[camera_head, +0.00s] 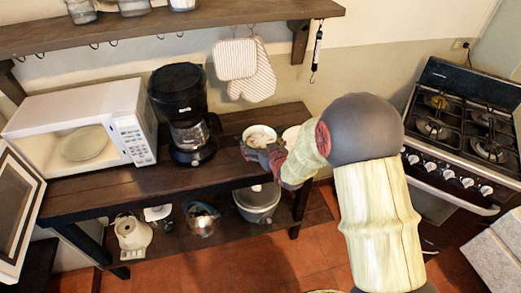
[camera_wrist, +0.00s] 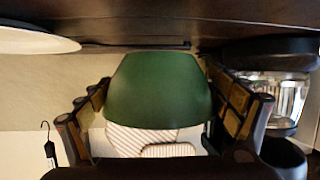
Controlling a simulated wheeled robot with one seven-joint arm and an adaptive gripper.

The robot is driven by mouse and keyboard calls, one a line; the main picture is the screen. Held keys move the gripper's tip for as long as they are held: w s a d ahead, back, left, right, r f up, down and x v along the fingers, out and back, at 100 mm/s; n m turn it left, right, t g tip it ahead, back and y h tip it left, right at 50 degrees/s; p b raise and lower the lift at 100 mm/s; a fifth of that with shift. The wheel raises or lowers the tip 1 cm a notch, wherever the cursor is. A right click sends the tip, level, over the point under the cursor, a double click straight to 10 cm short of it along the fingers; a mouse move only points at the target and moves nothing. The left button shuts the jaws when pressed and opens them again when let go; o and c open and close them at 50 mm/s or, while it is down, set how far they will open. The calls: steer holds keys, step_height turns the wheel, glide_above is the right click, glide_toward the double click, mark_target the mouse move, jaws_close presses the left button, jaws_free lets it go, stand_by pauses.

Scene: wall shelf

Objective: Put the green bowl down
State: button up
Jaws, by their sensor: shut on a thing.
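The green bowl (camera_wrist: 158,92) sits between the two fingers of my gripper (camera_wrist: 168,108) in the wrist view, which shows the scene upside down. My gripper is shut on it. In the head view the bowl (camera_head: 260,133) is over the dark wooden table (camera_head: 100,188), with its pale inside facing up, and my gripper (camera_head: 268,154) holds its near side. The bowl looks upright and very close to the tabletop. I cannot tell whether its base touches the wood.
A black coffee maker (camera_head: 184,110) stands left of the bowl, and a white plate (camera_head: 291,134) lies close on its right. An open microwave (camera_head: 85,125) is further left. Striped oven mitts (camera_head: 252,75) hang behind. A stove (camera_head: 465,135) is at the right. A wall shelf (camera_head: 160,22) runs above.

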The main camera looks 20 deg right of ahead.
mark_target(260, 147)
steer(key=shift+w+d+f+b, duration=0.15)
steer(key=shift+f+b, duration=0.25)
steer(key=shift+f, duration=0.45)
steer(key=shift+d+f+b, duration=0.1)
steer(key=shift+f+b, duration=0.25)
steer(key=shift+f, duration=0.5)
steer(key=shift+f, duration=0.2)
steer(key=o, duration=1.6)
